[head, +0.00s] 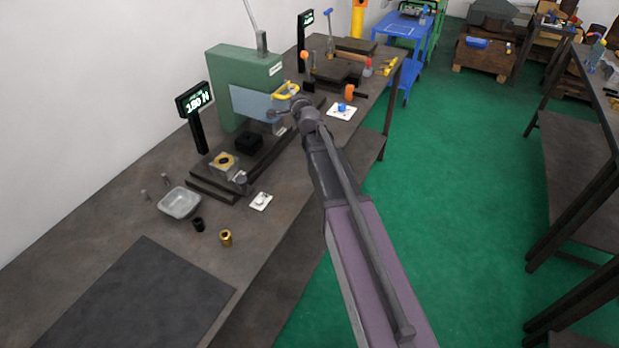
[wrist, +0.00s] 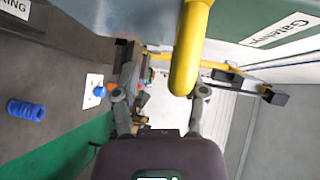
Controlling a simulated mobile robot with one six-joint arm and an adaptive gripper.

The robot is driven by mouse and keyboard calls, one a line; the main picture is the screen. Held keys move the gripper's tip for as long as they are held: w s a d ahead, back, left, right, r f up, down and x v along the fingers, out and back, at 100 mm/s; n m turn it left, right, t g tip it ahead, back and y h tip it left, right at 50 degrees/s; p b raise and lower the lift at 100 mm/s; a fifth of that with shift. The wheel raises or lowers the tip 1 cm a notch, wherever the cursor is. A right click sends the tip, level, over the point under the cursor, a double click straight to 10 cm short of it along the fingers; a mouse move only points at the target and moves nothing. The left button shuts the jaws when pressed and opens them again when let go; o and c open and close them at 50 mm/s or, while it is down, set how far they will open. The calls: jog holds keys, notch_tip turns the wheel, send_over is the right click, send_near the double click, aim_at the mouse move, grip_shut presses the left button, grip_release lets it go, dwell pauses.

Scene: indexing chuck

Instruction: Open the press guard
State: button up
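The green press (head: 228,75) stands on the bench against the wall. Its guard is a pale blue panel (head: 252,104) across the upper front, with a yellow handle (head: 287,90) at its right end. My gripper (head: 284,111) is beside the guard's right end, just below the handle. In the wrist view the yellow handle (wrist: 188,50) looms large and its lower end reaches between my fingers (wrist: 163,92), nearer the right one. The fingers are spread apart and hold nothing visible. I cannot tell whether a finger touches the handle.
A display (head: 194,99) reading 180 N stands left of the press. A black base with a brass ring (head: 224,160), a metal tray (head: 180,202) and small cylinders lie in front. Clamps and tools crowd the bench behind. The green floor (head: 450,210) at right is clear.

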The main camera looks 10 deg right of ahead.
jog(key=s+f+n+g+y+p, duration=0.1)
jog(key=s+n+g, duration=0.3)
jog(key=s, duration=0.5)
jog(key=s+f+n+g+p, duration=0.4)
jog(key=s+n+g, duration=0.1)
jog(key=s, duration=0.5)
jog(key=s+f+n+g+y+p, duration=0.1)
jog(key=s+n+g, duration=0.3)
jog(key=s, duration=0.5)
jog(key=shift+s+a+f+g+y+p, duration=0.2)
jog(key=shift+a+f+g+y+p, duration=0.1)
jog(key=shift+a+f+g+p, duration=0.4)
dwell(0.4)
jog(key=shift+d+f, duration=0.1)
jog(key=shift+d, duration=0.15)
